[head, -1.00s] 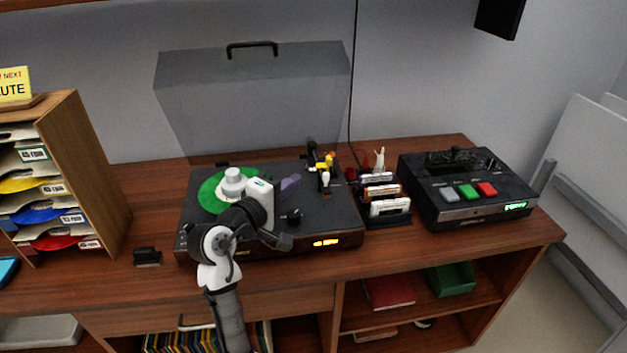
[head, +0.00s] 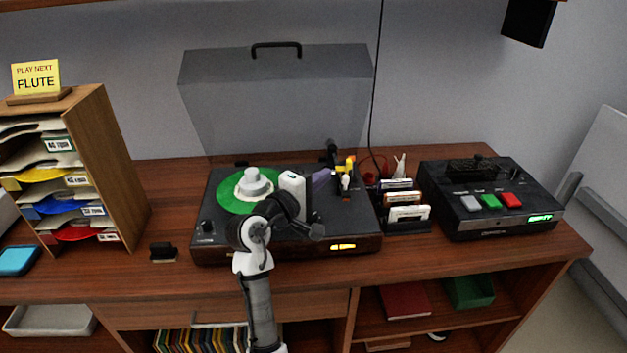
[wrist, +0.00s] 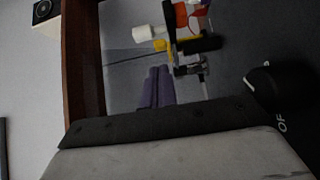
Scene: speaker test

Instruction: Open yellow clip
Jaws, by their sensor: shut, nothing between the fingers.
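The yellow clip (head: 350,163) sits by the tonearm post at the back right of the black record player (head: 222,239). In the wrist view the yellow clip (wrist: 160,45) shows at the top middle, partly hidden among white and black parts; I cannot make out its jaw. My gripper (head: 325,177) is shut and empty, a little left of the clip and apart from it. In the wrist view the purple fingers of my gripper (wrist: 158,85) lie together, just below the clip in the picture.
A green record (head: 232,197) lies on the platter, left of my gripper. The smoky lid (head: 280,95) stands open behind. A cassette rack (head: 407,212) and a tape deck (head: 490,200) stand to the right. A dark knob (wrist: 275,88) is near in the wrist view.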

